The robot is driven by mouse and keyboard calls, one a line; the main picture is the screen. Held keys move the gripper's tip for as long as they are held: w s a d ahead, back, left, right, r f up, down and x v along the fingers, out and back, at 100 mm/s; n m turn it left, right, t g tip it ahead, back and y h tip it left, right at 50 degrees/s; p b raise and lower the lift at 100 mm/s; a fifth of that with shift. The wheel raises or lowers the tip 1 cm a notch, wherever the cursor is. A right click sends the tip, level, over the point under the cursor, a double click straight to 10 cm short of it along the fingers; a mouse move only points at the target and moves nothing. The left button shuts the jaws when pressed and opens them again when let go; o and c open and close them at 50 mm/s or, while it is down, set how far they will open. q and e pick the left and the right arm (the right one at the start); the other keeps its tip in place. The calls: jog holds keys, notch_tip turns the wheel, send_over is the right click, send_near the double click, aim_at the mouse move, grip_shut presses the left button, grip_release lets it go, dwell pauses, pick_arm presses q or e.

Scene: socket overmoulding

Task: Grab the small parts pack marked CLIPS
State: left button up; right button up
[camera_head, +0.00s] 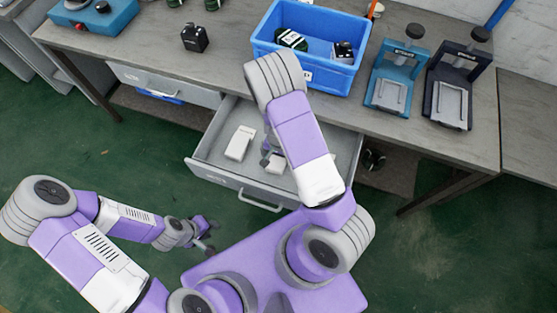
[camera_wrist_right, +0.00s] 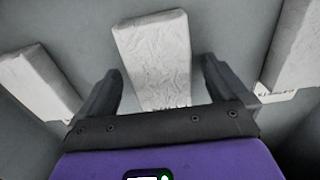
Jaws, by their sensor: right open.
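An open drawer (camera_head: 230,176) under the bench holds white packs. One white pack (camera_head: 240,143) lies at its left and another (camera_head: 276,164) is partly hidden by my right arm. In the right wrist view, a middle white pack (camera_wrist_right: 153,40) lies between the fingers of my right gripper (camera_wrist_right: 160,68), which is open with gaps on both sides. Another pack lies to the left (camera_wrist_right: 38,80) and one to the right (camera_wrist_right: 296,52). Dark print on the middle and right packs is too blurred or cut off to read. My left gripper (camera_head: 210,237) is open and empty, left of the drawer.
A blue bin (camera_head: 310,73) with a few items stands on the bench (camera_head: 225,75) above the drawer. Two press-like fixtures, teal (camera_head: 393,82) and dark (camera_head: 455,86), stand to its right. A second drawer (camera_head: 165,84) is at the left.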

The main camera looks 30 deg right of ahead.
jog(key=shift+r, duration=0.1)
jog(key=c, duration=1.1)
